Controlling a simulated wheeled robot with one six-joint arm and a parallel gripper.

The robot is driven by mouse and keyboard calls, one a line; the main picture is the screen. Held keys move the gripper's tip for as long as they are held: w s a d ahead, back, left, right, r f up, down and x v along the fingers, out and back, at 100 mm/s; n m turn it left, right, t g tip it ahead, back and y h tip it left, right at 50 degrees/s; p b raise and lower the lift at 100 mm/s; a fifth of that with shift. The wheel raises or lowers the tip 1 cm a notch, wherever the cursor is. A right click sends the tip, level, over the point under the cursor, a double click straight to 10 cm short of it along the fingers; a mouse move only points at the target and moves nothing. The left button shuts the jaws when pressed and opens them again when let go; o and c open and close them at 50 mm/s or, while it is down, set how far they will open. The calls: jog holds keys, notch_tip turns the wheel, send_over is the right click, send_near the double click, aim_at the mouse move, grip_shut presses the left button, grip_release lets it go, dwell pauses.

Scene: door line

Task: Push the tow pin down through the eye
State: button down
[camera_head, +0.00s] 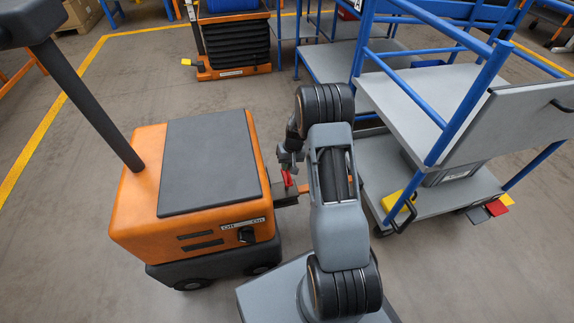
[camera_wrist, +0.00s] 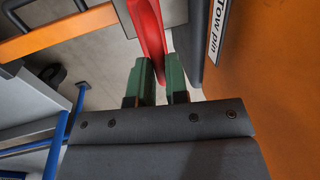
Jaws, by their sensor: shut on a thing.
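The red tow pin (camera_head: 287,178) is at the hitch between the orange tug (camera_head: 140,195) and the cart's orange drawbar (camera_head: 305,188). My gripper (camera_head: 289,160) is just above the hitch, its fingers around the pin's upper part. In the wrist view, the green fingertips (camera_wrist: 161,82) are shut on the red tow pin (camera_wrist: 149,30), which runs between them. The drawbar (camera_wrist: 60,32) shows at upper left. The eye and the pin's lower end are hidden, so I cannot tell how deep the pin sits.
A "Tow pin" label (camera_wrist: 216,28) is beside the hitch on the tug side. The blue-railed grey cart (camera_head: 440,185) stands close on the right, with a yellow part (camera_head: 399,205) low at its near corner. An orange unit with black bellows (camera_head: 235,45) stands behind.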

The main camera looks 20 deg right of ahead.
notch_tip(320, 180, down, 8)
jog(key=b, duration=0.4)
jog(key=shift+r, duration=0.1)
jog(key=c, duration=1.2)
grip_release()
jog(key=shift+o, duration=0.4)
notch_tip(320, 180, up, 14)
jog(key=d+p, duration=0.2)
jog(key=p, duration=0.3)
jog(key=shift+s+d+f, duration=0.25)
jog(key=shift+d, duration=0.05)
